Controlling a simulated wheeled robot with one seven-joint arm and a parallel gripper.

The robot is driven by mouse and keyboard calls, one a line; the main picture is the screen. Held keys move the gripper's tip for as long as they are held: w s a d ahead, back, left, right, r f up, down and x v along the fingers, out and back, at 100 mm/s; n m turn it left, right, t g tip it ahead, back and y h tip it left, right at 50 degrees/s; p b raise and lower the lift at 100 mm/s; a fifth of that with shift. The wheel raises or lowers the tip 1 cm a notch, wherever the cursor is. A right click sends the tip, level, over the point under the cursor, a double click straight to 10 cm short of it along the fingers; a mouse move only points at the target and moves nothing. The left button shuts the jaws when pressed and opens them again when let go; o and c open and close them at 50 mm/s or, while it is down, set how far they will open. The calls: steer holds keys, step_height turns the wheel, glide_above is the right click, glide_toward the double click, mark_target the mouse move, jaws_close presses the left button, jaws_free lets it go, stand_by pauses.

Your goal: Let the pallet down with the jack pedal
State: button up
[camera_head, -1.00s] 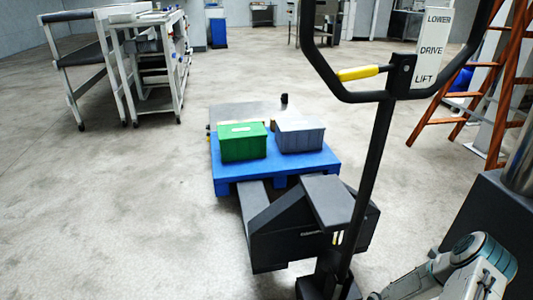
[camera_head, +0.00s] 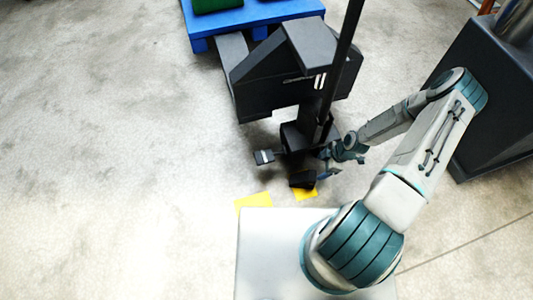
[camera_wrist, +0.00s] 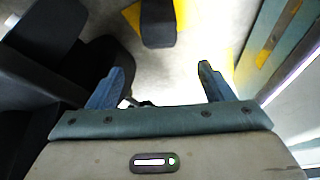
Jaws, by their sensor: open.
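The blue pallet (camera_head: 258,14) is at the top edge of the head view, on the forks of a black pallet jack (camera_head: 290,78). At the jack's foot are a pedal with a light patch (camera_head: 264,156) on the left and a plain black pedal (camera_head: 302,180) nearer me. My gripper (camera_head: 328,172) is just right of the black pedal in the head view. In the wrist view my gripper (camera_wrist: 162,80) is open and empty, with a dark block (camera_wrist: 158,24), apparently the black pedal, beyond the fingertips. I cannot tell whether they touch.
Yellow floor patches (camera_head: 253,202) lie by the pedals. The jack's upright mast (camera_head: 343,65) rises above its foot. A dark cabinet (camera_head: 490,85) stands at right. The concrete floor at left is clear. A green bin (camera_head: 215,5) is partly visible on the pallet.

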steer(key=shift+r, duration=0.1)
steer(key=c, duration=0.7)
steer(key=shift+w+d+r+m+h, duration=0.2)
steer(key=shift+d+r, duration=0.1)
steer(key=shift+r, duration=0.3)
steer(key=shift+w+d+r+m+h, duration=0.1)
steer(key=shift+w+d+r+h, duration=0.15)
steer(key=shift+r, duration=0.35)
jaws_close()
step_height(320, 180, up, 25)
steer(key=d+m+h, duration=0.2)
steer(key=m+h, duration=0.2)
steer(key=m, duration=0.3)
steer(key=s+a+r+m, duration=0.4)
steer(key=s+r, duration=0.3)
steer(key=r, duration=0.3)
steer(key=s+a+r+m, duration=0.5)
steer(key=s+r, duration=0.2)
steer(key=r, duration=0.4)
steer(key=shift+t, duration=0.4)
steer(key=shift+s+a, duration=0.1)
steer(key=shift+a, duration=0.1)
